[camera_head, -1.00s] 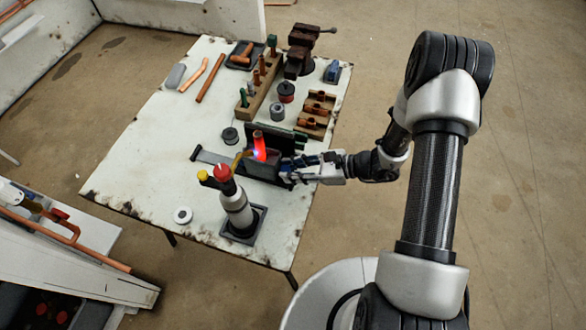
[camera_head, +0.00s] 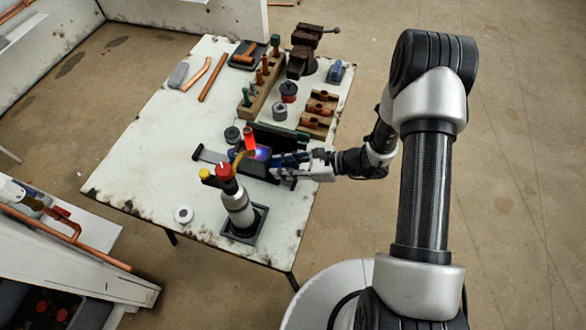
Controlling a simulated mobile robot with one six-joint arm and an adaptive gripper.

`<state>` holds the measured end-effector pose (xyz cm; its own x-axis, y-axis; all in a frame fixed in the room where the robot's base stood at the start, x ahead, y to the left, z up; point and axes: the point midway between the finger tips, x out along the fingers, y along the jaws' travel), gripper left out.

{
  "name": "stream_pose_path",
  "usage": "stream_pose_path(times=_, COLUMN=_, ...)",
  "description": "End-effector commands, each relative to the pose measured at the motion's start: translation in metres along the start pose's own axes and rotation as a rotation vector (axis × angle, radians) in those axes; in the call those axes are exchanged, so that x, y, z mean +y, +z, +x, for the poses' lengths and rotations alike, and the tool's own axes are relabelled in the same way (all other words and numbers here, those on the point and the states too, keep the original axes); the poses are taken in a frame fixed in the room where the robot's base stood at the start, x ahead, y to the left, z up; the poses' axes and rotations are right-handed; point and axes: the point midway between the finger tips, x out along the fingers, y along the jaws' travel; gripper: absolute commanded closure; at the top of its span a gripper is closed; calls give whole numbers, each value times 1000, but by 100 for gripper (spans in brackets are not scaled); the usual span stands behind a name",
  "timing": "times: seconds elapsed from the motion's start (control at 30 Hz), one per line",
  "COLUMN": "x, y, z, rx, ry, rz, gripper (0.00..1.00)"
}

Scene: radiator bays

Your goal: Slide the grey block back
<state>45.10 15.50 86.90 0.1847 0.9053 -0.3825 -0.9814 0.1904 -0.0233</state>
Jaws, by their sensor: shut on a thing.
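The dark grey block (camera_head: 256,169) sits on a flat metal slide rail (camera_head: 209,155) near the table's front. A copper piece (camera_head: 249,139) stands upright at the block and glows red. The torch (camera_head: 238,207), with a red knob and a yellow knob, stands just in front in a dark square base. Its nozzle points at the block, and a blue-violet glow (camera_head: 263,153) shows to the right of the copper piece. My gripper (camera_head: 276,166) reaches in from the right and is shut on the block's right end. The fingertips are partly hidden.
A dark upright plate (camera_head: 280,137) stands right behind the block. A wooden rack (camera_head: 262,92), a vice (camera_head: 303,55) and a tray of copper fittings (camera_head: 318,112) stand farther back. A white roll (camera_head: 184,215) lies front left. The table's left part is mostly clear.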

Motion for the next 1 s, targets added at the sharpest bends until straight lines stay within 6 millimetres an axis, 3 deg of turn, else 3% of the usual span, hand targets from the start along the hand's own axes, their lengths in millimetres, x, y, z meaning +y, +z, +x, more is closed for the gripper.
stream_pose_path(times=0.17, x=-2, y=5, z=13, rx=1, ry=-1, rz=-3, gripper=100)
stream_pose_path(times=0.47, x=-3, y=6, z=14, rx=1, ry=-2, rz=-2, gripper=100)
stream_pose_path(times=0.5, x=-3, y=6, z=14, rx=1, ry=-2, rz=-2, gripper=74)
stream_pose_path(times=0.77, x=-2, y=6, z=14, rx=0, ry=-2, rz=-1, gripper=56)
stream_pose_path(times=1.0, x=-2, y=6, z=14, rx=0, ry=-1, rz=-1, gripper=56)
